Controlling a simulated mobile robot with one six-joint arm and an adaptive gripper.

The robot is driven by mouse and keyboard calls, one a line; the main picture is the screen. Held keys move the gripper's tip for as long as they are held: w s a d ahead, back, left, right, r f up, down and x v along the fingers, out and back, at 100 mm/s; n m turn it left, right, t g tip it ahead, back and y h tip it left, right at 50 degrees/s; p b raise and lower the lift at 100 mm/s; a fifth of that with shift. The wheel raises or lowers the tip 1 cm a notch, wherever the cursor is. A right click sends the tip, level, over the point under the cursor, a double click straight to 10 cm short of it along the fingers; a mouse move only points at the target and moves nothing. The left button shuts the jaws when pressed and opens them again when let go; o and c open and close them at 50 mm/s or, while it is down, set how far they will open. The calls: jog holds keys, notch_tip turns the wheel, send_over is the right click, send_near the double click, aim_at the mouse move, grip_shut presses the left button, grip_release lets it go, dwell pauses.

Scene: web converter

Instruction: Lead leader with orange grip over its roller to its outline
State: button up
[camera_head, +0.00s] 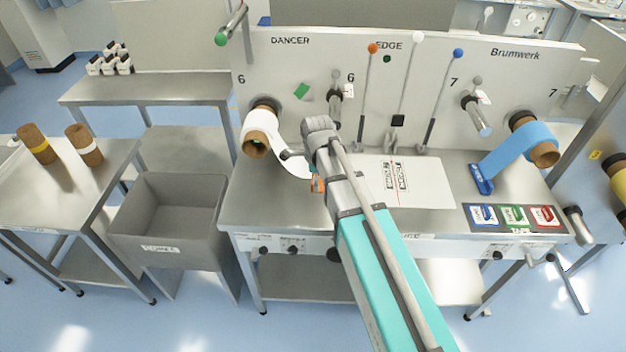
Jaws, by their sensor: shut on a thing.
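The white leader (285,158) hangs from the white roll (262,124) on the left spindle, at the mark 6. Its orange grip (317,184) shows just left of my arm, low in front of the panel. My gripper (311,176) is shut on the orange grip; my wrist and arm hide much of the fingers. A grey roller (336,104) sticks out of the panel above and right of the gripper. I cannot tell how the leader lies relative to it. No outline for the leader can be made out clearly.
Levers with orange (372,48), white (418,37) and blue (458,53) knobs stand upright behind my arm. A blue web (505,150) hangs from the right spindle. A pale plate (425,184) and a coloured button panel (512,226) lie on the bench. A grey bin (170,222) stands left.

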jog(key=shift+r, duration=0.1)
jog(key=w+a+r+p, duration=0.2)
jog(key=w+r+p, duration=0.4)
jog(key=r+p, duration=0.2)
jog(key=w+a+r+p, duration=0.2)
jog(key=w+r+p, duration=0.5)
jog(key=r+p, duration=0.1)
jog(key=shift+w+a+r, duration=0.15)
jog(key=shift+a+r, duration=0.05)
jog(key=shift+a, duration=0.05)
jog(key=shift+d+r+p, duration=0.1)
jog(key=shift+d+p, duration=0.05)
jog(key=shift+p, duration=0.2)
